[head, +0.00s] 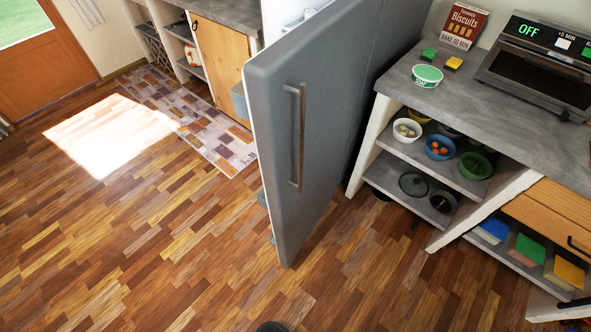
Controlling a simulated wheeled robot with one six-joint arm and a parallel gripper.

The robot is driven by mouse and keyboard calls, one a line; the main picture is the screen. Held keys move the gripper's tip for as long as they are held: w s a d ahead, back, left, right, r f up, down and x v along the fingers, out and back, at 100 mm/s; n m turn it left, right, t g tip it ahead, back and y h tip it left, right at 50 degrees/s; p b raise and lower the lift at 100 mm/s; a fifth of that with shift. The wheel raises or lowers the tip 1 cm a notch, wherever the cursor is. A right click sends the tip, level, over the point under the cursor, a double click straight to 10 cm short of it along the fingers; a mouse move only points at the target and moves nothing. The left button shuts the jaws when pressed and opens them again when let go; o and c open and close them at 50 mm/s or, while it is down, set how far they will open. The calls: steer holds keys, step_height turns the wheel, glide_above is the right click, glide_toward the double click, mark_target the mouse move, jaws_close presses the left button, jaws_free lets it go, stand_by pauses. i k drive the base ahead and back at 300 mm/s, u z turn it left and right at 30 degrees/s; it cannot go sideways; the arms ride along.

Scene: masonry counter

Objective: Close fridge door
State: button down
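The grey fridge door (310,120) stands wide open in the middle of the head view, swung out from the fridge over the wooden floor. Its outer face with a long vertical metal handle (297,138) is turned toward me. Shelf edges (262,198) show along the inner side at its left. The fridge's inside is mostly hidden behind the door.
A counter on the right bears an oven (540,68), a green-and-white tub (426,76) and a biscuits sign (464,22), with bowls on shelves below. A patterned rug (195,125) lies at left. The wooden floor (140,240) is clear in front.

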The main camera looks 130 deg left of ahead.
mark_target(302, 90)
steer(key=u, duration=4.1)
steer(key=k, duration=0.3)
steer(key=z, duration=0.25)
steer(key=i, duration=0.85)
steer(key=u, duration=0.6)
